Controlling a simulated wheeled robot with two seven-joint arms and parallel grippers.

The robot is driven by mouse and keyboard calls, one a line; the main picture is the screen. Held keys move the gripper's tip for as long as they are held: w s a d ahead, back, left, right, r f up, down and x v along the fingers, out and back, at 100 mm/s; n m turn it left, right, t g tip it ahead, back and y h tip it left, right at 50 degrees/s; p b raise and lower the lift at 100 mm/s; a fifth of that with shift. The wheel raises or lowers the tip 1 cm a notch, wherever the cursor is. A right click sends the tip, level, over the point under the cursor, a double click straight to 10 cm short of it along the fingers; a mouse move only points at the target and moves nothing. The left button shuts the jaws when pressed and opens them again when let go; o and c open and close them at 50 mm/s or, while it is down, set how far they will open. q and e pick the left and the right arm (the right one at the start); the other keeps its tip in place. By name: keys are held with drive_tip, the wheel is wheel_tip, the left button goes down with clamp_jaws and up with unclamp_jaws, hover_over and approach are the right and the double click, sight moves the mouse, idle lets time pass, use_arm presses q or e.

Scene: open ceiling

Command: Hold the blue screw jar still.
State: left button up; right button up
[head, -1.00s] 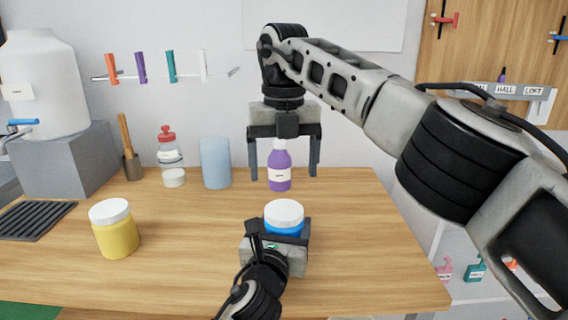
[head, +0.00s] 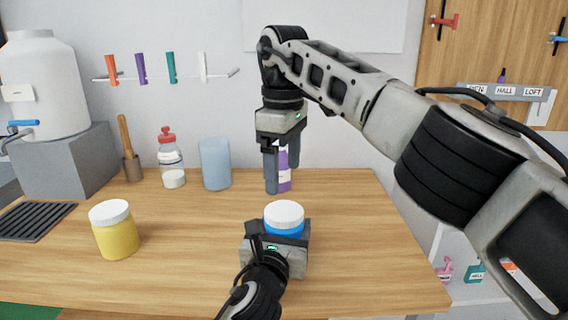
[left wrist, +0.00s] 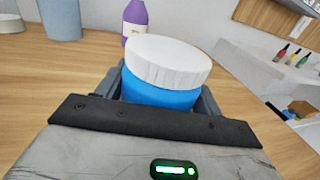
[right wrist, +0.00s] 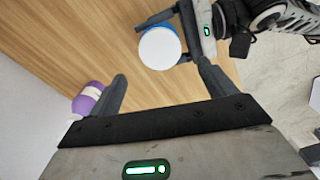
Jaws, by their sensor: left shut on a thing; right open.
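The blue screw jar (head: 284,228) stands upright on the wooden table, with its white lid (head: 284,213) on. My left gripper (head: 281,238) is shut around the blue body below the lid. In the left wrist view the jar (left wrist: 160,92) sits between the fingers, and the lid (left wrist: 168,62) is clear of them. My right gripper (head: 283,172) is open and empty, above and behind the jar. In the right wrist view the lid (right wrist: 160,48) shows beyond its spread fingers (right wrist: 165,88).
A purple bottle (head: 285,178) stands just behind my right gripper's fingers. A yellow jar with a white lid (head: 117,235) is at the left. A blue cylinder (head: 215,164) and a red-capped bottle (head: 170,155) stand at the back. The table right of the jar is clear.

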sight(284, 210)
use_arm(q)
drive_tip(key=shift+f, duration=0.1)
use_arm(e)
drive_tip(key=shift+f, duration=4)
